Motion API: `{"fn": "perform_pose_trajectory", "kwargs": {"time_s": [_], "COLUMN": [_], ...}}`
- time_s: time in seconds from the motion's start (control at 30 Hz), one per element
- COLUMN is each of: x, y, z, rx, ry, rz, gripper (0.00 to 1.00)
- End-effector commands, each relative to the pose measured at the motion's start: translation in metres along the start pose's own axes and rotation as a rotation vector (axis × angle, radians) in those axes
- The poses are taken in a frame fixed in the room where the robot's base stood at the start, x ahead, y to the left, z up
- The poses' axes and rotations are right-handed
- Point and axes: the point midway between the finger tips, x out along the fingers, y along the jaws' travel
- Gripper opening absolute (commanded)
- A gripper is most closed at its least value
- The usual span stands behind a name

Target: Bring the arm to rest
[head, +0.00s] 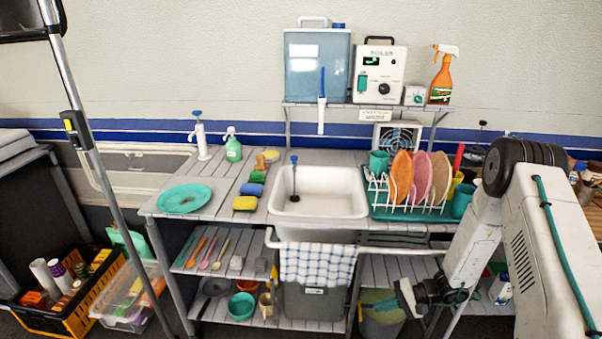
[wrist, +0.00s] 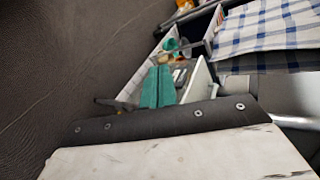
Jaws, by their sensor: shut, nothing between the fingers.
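My gripper (head: 404,298) hangs low at the right of the head view, in front of the lower shelves and below the dish rack. My white arm comes down to it from the right edge. In the wrist view the two teal fingers of my gripper (wrist: 158,86) lie side by side, shut, with nothing visible between them. The fingers look apart from the furniture, but the exact gap to the shelf and the bin cannot be told.
A checked towel (head: 317,265) hangs on the rail left of my gripper. A grey bin (head: 312,301) stands below it. A green-lidded bucket (head: 381,322) is close by. The sink (head: 318,204) and dish rack (head: 408,214) are above. A metal pole (head: 110,170) stands left.

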Motion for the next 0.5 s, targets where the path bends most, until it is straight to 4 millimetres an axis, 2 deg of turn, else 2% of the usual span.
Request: {"fn": "perform_pose_trajectory", "kwargs": {"time_s": [0.03, 0.2, 0.5], "x": [-0.013, -0.049, -0.118], "y": [-0.025, -0.083, -0.166], "z": [0.011, 0.055, 0.147], "rx": [0.004, 0.04, 0.059], "ry": [-0.038, -0.156, -0.272], "rz": [0.021, 0.117, 0.374], "gripper": [0.0, 0.0, 0.0]}}
